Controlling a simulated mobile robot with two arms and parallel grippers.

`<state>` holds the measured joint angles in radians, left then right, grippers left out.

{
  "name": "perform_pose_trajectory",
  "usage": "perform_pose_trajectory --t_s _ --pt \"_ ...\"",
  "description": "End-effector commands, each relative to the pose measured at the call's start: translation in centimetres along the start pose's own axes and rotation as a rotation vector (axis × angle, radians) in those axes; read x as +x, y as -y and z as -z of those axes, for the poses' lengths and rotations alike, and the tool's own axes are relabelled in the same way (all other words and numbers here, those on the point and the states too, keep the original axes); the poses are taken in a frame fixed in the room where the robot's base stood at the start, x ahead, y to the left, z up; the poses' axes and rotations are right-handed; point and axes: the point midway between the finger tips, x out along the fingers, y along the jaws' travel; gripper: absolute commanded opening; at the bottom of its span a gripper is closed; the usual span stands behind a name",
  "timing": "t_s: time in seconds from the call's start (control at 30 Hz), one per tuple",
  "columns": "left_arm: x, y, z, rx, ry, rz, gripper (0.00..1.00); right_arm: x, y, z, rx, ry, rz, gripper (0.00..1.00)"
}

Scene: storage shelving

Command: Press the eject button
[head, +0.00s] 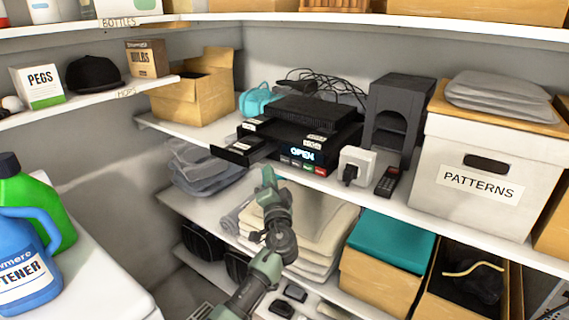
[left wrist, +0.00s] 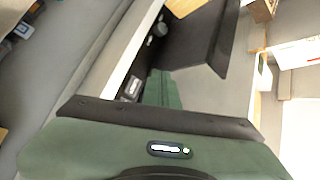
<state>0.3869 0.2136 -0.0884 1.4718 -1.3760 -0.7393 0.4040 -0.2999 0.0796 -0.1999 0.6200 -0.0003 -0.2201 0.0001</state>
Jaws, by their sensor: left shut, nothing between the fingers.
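A black disc player (head: 325,143) sits on the middle shelf, with a display that reads OPEN (head: 302,154). A row of small coloured buttons (head: 297,164) runs along its front under the display. Its disc tray (head: 243,150) sticks out at the left. My left gripper (head: 267,173) is shut and empty, just in front of and below the player, between the tray and the buttons. In the left wrist view the green fingers (left wrist: 159,88) are together, close to a dark part of the player (left wrist: 192,38). I cannot tell whether they touch it. My right gripper is out of view.
Right of the player are a white plug adapter (head: 357,166), a remote (head: 388,181) and a PATTERNS box (head: 474,180). A cardboard box (head: 190,98) stands at the left. Folded cloths (head: 318,235) lie on the shelf below.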

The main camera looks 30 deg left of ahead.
Motion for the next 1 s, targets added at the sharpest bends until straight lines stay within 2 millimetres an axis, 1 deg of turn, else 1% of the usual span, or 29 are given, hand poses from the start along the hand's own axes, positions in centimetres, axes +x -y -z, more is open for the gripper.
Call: perform_pose_trajectory --t_s 0.03,0.1,0.17,0.33,0.53,1.0 --pt "0.5 -0.6 0.3 -0.001 0.000 0.001 0.00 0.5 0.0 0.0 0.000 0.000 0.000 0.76" --pt "1.1 -1.0 0.8 -0.002 0.000 0.000 0.00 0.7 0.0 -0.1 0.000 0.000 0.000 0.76" --pt "1.6 -1.7 1.0 -0.003 0.000 0.001 0.00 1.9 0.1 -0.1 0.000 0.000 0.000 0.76" --pt "2.6 -2.1 1.8 -0.003 0.001 0.001 0.00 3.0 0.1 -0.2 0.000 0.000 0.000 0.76" --pt "3.0 -2.2 2.2 -0.001 0.000 0.000 0.00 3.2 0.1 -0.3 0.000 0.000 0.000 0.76" --pt "3.0 -2.1 2.2 -0.001 0.000 0.000 0.00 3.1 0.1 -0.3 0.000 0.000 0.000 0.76"
